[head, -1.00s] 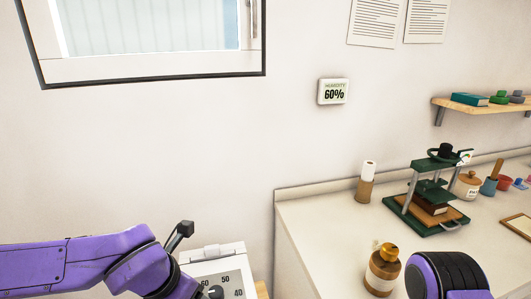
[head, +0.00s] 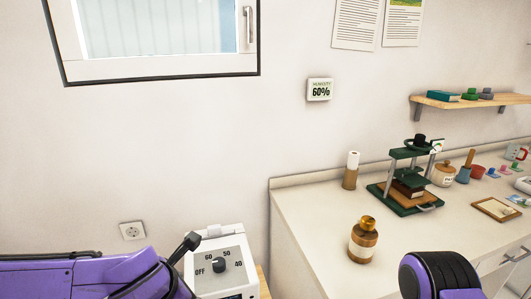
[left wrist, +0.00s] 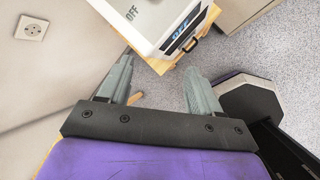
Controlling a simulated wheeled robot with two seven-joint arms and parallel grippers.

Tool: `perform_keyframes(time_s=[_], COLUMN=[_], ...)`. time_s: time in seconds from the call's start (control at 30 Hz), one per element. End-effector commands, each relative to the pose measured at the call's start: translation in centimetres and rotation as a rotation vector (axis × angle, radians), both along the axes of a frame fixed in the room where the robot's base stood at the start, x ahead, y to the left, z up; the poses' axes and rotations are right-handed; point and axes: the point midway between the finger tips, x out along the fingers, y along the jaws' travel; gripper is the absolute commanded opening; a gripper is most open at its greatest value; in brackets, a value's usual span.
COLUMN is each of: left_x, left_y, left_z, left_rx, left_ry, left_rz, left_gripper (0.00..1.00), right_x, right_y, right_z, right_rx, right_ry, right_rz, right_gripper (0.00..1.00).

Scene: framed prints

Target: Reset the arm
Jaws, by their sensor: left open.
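My left arm (head: 90,277) comes in low at the left of the head view, beside a white box (head: 222,243) with a dial marked OFF, 60, 50 and 40. In the left wrist view my left gripper (left wrist: 158,82) is open, with nothing between its fingers. The white box (left wrist: 160,22) lies ahead of the fingertips there, apart from them. A purple and black part of my right arm (head: 437,275) shows at the bottom right of the head view. My right gripper is out of view.
The white box stands on a wooden stand (left wrist: 163,62) near the wall. A wall socket (head: 132,231) is at the left.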

Motion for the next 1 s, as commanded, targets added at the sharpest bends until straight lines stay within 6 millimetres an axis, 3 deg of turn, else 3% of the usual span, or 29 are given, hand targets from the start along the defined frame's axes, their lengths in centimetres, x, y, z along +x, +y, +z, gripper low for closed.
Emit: perform_keyframes(time_s=[0.2,0.37,0.47,0.5,0.6,0.7,0.8,1.0], left_x=[-0.2,-3.1,-7.4,-9.7,-15.6,-20.1,-22.7,-23.5], left_y=[1.7,3.5,5.5,6.5,9.5,12.2,13.2,13.1], left_z=[-7.7,-15.6,-21.7,-24.1,-28.2,-30.2,-31.1,-31.4], left_rx=[0.326,0.599,0.777,0.837,0.93,0.966,0.968,0.952], left_ry=[-0.03,0.012,0.077,0.112,0.205,0.304,0.369,0.38], left_rz=[-0.259,-0.57,-0.871,-1.012,-1.322,-1.502,-1.585,-1.593], left_gripper=[0.64,0.64,0.64,0.64,0.64,0.64,0.64,0.64], right_x=[0.0,0.0,0.0,0.0,-0.1,-0.1,0.0,-0.1], right_y=[0.0,0.0,0.0,0.0,0.0,0.0,0.0,0.0], right_z=[0.0,0.0,0.0,0.0,0.0,0.0,0.0,0.0], right_rx=[0.0,0.001,0.001,0.001,0.0,0.0,0.0,0.0], right_ry=[0.001,0.001,0.001,0.001,0.001,0.001,0.001,0.001], right_rz=[0.0,0.0,0.0,0.0,0.0,0.0,0.0,0.0], right_gripper=[0.43,0.43,0.43,0.43,0.43,0.43,0.43,0.43])
